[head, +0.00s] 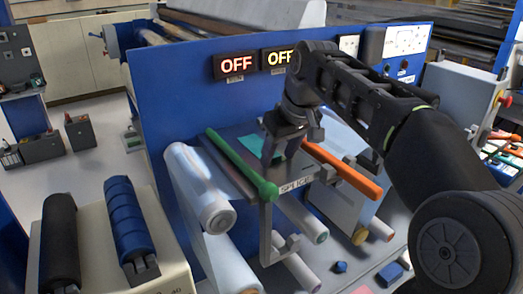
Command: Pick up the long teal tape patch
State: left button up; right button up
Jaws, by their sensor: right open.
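The teal tape patch (251,143) lies flat on the splice table (232,132), between the green bar and the orange bar. My right gripper (289,146) hangs over the splice table from the right, pointing down, with its fingers apart. Its left finger stands in front of part of the patch and hides some of it. Whether the fingers touch the patch cannot be told. My left gripper is not in view.
A green bar (243,166) and an orange bar (342,172) flank the splice table. White film rolls (203,190) hang below. Dark and blue rollers (128,222) stand at the lower left.

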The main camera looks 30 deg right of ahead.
jog(key=shift+c, duration=0.3)
grip_shut()
jog(key=shift+r, duration=0.25)
